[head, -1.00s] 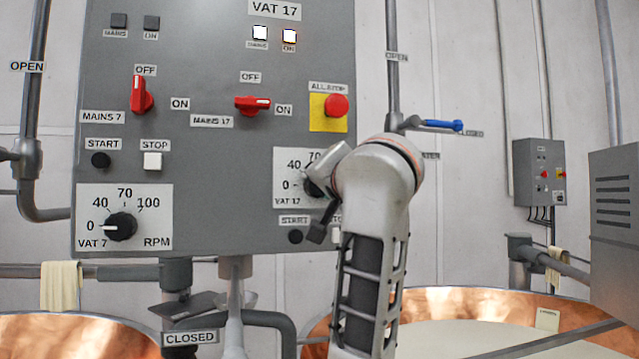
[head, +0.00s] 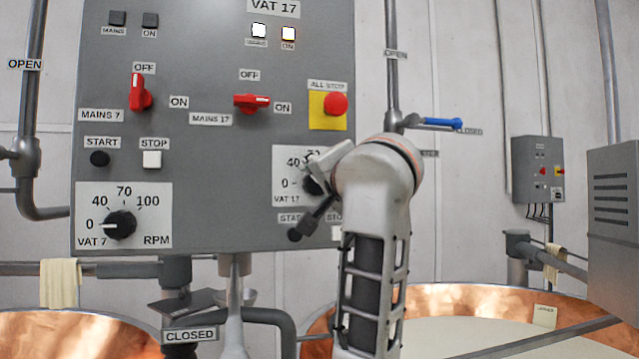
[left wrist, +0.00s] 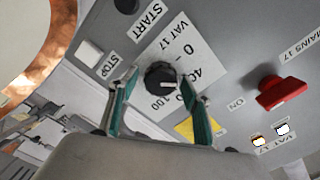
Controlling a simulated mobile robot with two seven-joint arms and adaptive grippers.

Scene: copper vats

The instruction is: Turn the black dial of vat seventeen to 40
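The black dial of vat 17 (head: 311,186) is on its white scale plate (head: 283,163) at the panel's lower right; my left gripper partly hides both in the head view. In the left wrist view the dial (left wrist: 160,78) lies between the fingertips of my left gripper (left wrist: 168,84). The fingers are spread to either side of it, with gaps showing. The left gripper (head: 307,197) also shows in the head view, in front of the plate. The dial has a white pointer mark; its exact reading is unclear. My right gripper is not in view.
A red MAINS 17 switch (head: 252,102) and a red stop button (head: 336,103) on yellow sit above the dial. START (head: 294,234) and STOP buttons lie just below. The vat 7 dial (head: 120,225) points at 0. Copper vats (head: 470,297) stand below.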

